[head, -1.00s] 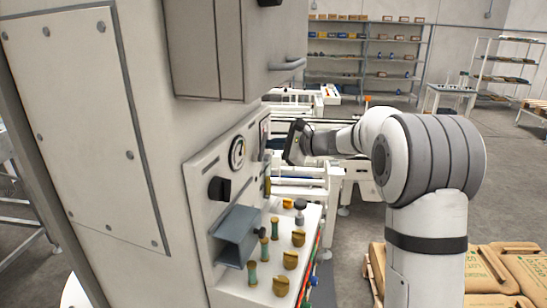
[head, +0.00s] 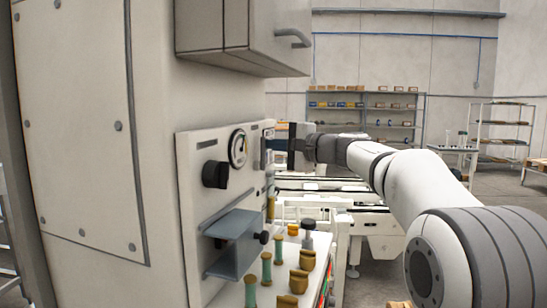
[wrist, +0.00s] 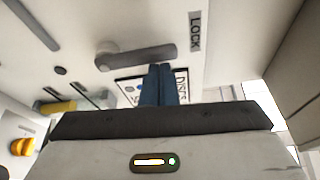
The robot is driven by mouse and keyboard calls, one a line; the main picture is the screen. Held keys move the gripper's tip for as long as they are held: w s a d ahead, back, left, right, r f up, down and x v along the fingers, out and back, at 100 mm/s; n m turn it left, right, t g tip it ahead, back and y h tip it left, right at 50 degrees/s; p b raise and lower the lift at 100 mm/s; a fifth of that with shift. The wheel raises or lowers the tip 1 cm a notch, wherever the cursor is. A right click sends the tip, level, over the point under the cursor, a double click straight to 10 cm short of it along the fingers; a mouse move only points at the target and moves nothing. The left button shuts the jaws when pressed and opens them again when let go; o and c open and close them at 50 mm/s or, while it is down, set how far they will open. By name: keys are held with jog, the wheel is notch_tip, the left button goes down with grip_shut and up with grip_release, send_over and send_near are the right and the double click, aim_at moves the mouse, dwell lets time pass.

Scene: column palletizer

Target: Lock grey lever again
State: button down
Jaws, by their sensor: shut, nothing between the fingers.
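The grey lever (wrist: 137,55) is in the wrist view, a bar with a rounded hub at its left end, lying nearly level on the pale panel. A LOCK label (wrist: 195,32) is above and right of its free right end. My gripper (wrist: 160,68) is shut and empty; its blue fingertips are just below the lever in the picture. I cannot tell whether they touch it. In the head view my gripper (head: 285,146) is at the panel's far right edge, and I cannot make out the lever clearly there.
The panel (head: 200,150) carries a gauge (head: 238,148), a black knob (head: 215,174) and a blue-grey bracket (head: 233,224). A cabinet (head: 250,30) juts out above. Green and brass-coloured pegs (head: 266,267) stand on the ledge below. A yellow part (wrist: 58,106) shows at left in the wrist view.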

jog(key=b, duration=0.1)
jog(key=n+b, duration=0.1)
jog(key=b, duration=0.1)
jog(key=shift+s+f+n+y, duration=0.1)
jog(key=shift+f+n+y, duration=0.15)
jog(key=shift+n+y, duration=0.05)
jog(key=shift+a+f+b, duration=0.1)
jog(key=shift+a+b, duration=0.05)
jog(key=shift+b, duration=0.15)
